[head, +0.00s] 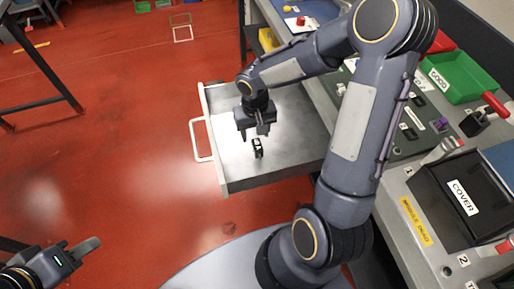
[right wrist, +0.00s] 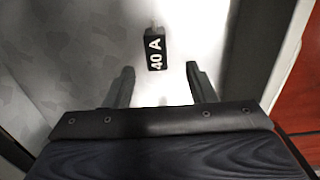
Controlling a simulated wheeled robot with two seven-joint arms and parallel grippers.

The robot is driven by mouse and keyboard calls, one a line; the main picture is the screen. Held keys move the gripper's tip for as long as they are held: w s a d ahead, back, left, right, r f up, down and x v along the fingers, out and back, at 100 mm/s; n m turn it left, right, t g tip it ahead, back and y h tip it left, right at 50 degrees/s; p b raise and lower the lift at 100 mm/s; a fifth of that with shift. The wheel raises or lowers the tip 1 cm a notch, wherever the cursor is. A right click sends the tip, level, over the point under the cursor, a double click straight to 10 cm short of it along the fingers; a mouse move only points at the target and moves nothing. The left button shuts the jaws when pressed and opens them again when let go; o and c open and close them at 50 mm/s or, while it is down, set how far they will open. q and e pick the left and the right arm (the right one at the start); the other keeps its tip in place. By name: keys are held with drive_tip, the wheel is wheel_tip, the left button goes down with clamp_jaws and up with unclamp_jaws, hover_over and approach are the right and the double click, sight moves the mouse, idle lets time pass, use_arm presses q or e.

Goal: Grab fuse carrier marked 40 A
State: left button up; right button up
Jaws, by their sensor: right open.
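The fuse carrier marked 40 A (right wrist: 155,50) is a small black block with white lettering. It lies on the metal floor of an open drawer (head: 290,138), and it also shows in the head view (head: 258,148). My right gripper (head: 263,131) is over the drawer, just behind the carrier in the head view. In the right wrist view its two fingers (right wrist: 160,82) are apart with nothing between them, and the carrier lies ahead of the fingertips. My left gripper (head: 85,250) is at the lower left, over the red floor, away from the drawer; its jaws do not show clearly.
The drawer has a white handle (head: 197,140) and raised walls around the carrier. To the right, a workbench holds a green bin (head: 462,78), a black box labelled COVER (head: 462,197) and red-handled parts (head: 495,104). The red floor left of the drawer is clear.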

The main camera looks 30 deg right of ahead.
sight(257, 144)
drive_tip(key=f, duration=0.7)
drive_tip(key=shift+s+d, duration=0.15)
drive_tip(key=shift+s, duration=0.1)
drive_tip(key=shift+c, duration=0.4)
clamp_jaws()
